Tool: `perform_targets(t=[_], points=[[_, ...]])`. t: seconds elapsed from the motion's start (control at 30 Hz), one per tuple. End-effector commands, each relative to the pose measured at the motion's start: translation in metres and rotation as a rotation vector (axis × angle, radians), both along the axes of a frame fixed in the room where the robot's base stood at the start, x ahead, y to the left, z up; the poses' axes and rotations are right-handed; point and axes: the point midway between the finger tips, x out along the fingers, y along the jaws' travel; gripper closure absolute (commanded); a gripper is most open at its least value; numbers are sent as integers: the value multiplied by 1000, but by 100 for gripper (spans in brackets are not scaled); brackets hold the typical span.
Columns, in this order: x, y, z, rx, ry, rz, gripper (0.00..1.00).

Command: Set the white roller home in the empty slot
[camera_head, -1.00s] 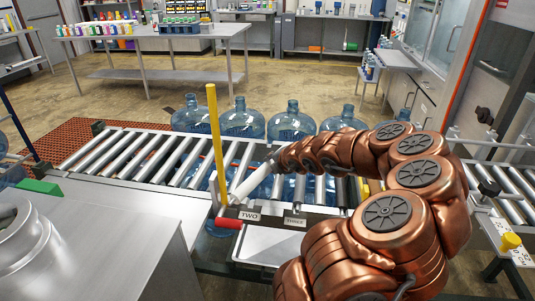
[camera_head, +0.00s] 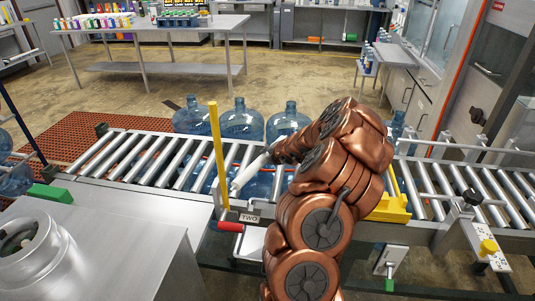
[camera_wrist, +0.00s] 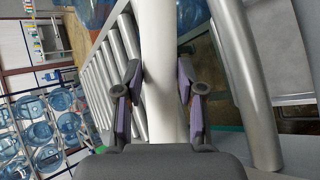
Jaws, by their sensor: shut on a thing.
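My gripper (camera_head: 271,156) is at the roller's far part. In the wrist view the white roller (camera_wrist: 158,65) runs between the two fingers of my gripper (camera_wrist: 159,92), which is shut on it. A gap in the steel rollers, with blue jugs showing through, lies around and below the white roller. Whether either roller end touches the frame rails cannot be told. My arm hides the conveyor to the right.
Blue jugs (camera_head: 240,122) stand behind the conveyor. A red handle (camera_head: 231,226) sticks out at the front rail. A yellow block (camera_head: 391,208) sits right of my arm. A steel counter (camera_head: 85,243) fills the front left.

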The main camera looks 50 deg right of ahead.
Motion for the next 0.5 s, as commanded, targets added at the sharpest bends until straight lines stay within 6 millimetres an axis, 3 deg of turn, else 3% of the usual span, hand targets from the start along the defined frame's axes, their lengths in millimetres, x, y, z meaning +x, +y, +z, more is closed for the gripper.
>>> perform_targets(t=[0.5], points=[[23,-18,-1,0,0,-1,100]])
